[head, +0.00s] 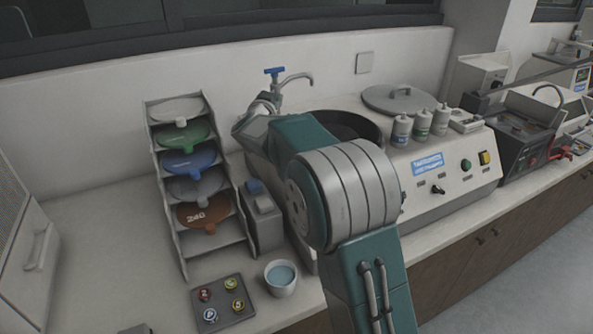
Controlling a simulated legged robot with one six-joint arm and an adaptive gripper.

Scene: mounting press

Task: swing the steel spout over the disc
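The steel spout (298,78) rises behind the grinding machine. It curves to the right at its top, with its tip pointing down near the back rim of the round bowl. A blue tap handle (274,71) sits beside it on the left. The dark round bowl (350,118) is partly hidden by my arm, and I cannot make out the disc in it. My gripper (262,105) is at the far end of my arm, close to the spout's base in the picture. Its fingers are largely hidden, so neither opening nor contact is clear.
A rack of coloured discs (188,160) stands on the left. A grey tray (222,303) with small samples and a cup of blue liquid (281,278) are in front. Several bottles (421,127) and a round lid (400,99) sit on the machine's right side.

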